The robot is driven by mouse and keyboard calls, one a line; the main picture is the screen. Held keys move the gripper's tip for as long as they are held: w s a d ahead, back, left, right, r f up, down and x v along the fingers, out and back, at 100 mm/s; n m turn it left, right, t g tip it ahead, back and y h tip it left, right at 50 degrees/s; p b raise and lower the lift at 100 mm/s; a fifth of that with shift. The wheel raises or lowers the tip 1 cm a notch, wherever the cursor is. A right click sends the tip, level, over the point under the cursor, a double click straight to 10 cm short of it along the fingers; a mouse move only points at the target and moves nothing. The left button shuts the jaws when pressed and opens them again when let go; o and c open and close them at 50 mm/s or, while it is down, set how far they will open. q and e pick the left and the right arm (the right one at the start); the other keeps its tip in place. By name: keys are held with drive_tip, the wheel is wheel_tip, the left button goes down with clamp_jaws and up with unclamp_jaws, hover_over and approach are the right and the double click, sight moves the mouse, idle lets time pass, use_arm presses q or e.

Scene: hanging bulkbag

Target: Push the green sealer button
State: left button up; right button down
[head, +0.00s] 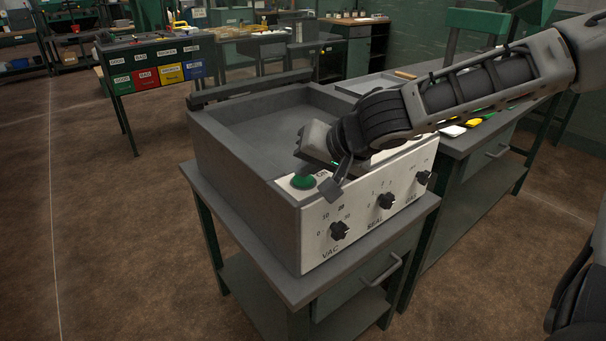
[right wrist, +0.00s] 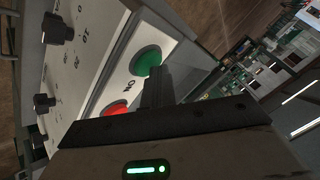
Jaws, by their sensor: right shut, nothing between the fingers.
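The green sealer button (head: 303,181) sits on the white top strip of the grey sealer (head: 240,179), at its front left corner. It also shows in the right wrist view (right wrist: 147,61), beside an "ON" label. My right gripper (head: 332,189) is shut and empty, just right of the green button in the head view. In the right wrist view its fingers (right wrist: 156,82) point at the near edge of the green button; I cannot tell whether they touch it. A red button (right wrist: 117,107) lies farther along the same strip. My left gripper is not in view.
The front panel carries black VAC (head: 339,231), SEAL (head: 386,200) and third knobs (head: 424,177). The sealer stands on a small grey table (head: 409,219). A workbench (head: 470,140) stands to the right, under my right arm. The floor at left is clear.

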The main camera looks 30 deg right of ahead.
sight(308, 181)
drive_tip(key=shift+r, duration=0.3)
wheel_tip(308, 181, up, 6)
drive_tip(key=p, duration=0.5)
idle(0.6)
